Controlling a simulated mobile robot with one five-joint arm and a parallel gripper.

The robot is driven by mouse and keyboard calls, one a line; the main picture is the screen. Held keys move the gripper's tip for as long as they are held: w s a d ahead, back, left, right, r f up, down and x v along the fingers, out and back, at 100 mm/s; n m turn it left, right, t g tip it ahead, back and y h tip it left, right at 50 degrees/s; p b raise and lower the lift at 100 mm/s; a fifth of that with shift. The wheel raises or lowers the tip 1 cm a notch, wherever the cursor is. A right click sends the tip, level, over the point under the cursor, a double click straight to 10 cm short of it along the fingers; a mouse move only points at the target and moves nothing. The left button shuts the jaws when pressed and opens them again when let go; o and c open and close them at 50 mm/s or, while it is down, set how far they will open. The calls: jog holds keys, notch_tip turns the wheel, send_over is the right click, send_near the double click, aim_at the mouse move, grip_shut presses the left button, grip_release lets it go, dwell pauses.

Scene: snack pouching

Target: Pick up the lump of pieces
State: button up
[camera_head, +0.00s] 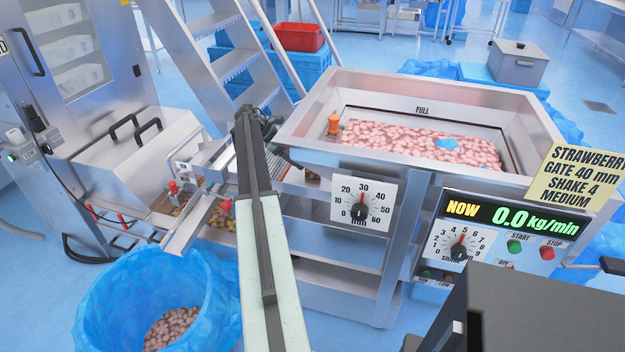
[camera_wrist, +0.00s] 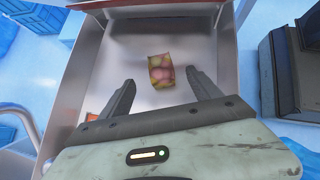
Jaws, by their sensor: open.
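The lump of pieces (camera_wrist: 161,71), yellow-green with a pink middle, lies on the pale floor of a metal tray (camera_wrist: 122,48) in the wrist view. My gripper (camera_wrist: 160,80) is open, with one dark finger on either side of the lump in the picture. A gap shows between each finger and the lump, and nothing is held. I cannot tell how far the fingertips are above it. In the head view my arm reaches away over the machine, and the lump cannot be made out there.
The tray's walls stand close around my gripper. A hopper (camera_head: 300,123) full of pink pieces (camera_head: 400,142) stands at the right, beside a control panel (camera_head: 500,238). A blue-lined bin (camera_head: 125,300) holding brownish pieces stands front left. A metal chute (camera_head: 190,226) slopes above it.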

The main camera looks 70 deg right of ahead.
jog(key=shift+s+d+f, duration=0.1)
jog(key=shift+s, duration=0.2)
jog(key=b+x, duration=0.5)
jog(key=x, duration=0.2)
jog(key=shift+f+b, duration=0.3)
jog(key=shift+b, duration=0.1)
jog(key=shift+r, duration=0.15)
jog(key=c, duration=1.4)
jog(key=shift+r+p, duration=0.25)
jog(key=shift+p, duration=0.2)
